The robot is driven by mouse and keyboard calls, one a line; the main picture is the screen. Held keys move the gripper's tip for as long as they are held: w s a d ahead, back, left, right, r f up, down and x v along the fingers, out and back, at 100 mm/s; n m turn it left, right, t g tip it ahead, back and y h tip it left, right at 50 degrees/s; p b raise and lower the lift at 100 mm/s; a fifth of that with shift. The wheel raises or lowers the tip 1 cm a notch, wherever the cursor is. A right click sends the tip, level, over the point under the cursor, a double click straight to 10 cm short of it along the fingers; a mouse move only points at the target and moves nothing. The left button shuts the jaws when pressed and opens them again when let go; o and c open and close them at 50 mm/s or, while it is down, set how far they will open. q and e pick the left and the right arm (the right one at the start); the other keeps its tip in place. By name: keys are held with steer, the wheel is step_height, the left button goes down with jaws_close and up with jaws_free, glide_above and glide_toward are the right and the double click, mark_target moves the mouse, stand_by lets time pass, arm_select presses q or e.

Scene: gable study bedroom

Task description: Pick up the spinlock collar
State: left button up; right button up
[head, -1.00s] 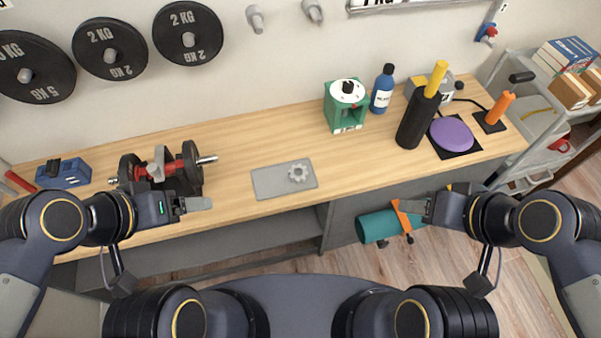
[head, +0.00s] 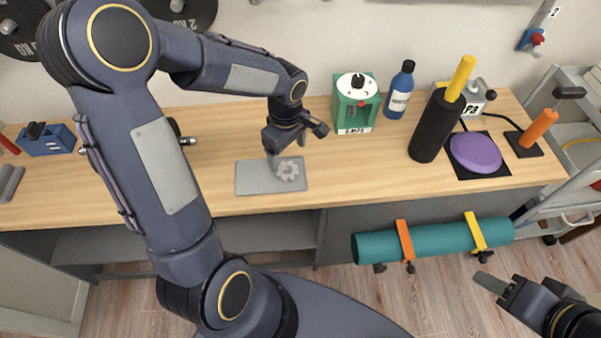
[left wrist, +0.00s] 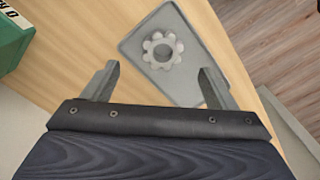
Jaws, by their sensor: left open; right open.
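The spinlock collar (head: 288,171) is a light grey, star-shaped ring with a centre hole. It lies flat on a grey mat (head: 252,177) on the wooden bench. My left gripper (head: 290,147) is open and hangs just above the mat, near the collar. In the left wrist view, the collar (left wrist: 162,50) shows beyond and between the two spread fingers (left wrist: 160,85), with nothing held. My right gripper (head: 492,285) is low at the right, away from the bench, open and empty.
A green device (head: 356,108) and a blue bottle (head: 399,92) stand behind and right of the mat. Further right are a black roller (head: 434,128) and a purple disc (head: 475,152). My left arm hides much of the left bench. Bench around the mat is bare.

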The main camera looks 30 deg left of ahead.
mark_target(287, 174)
arm_select(q)
step_height(287, 174, down, 7)
steer(key=shift+s+a+r, duration=0.1)
steer(key=shift+s+r, duration=0.05)
steer(key=c, duration=1.1)
steer(key=shift+r, duration=0.1)
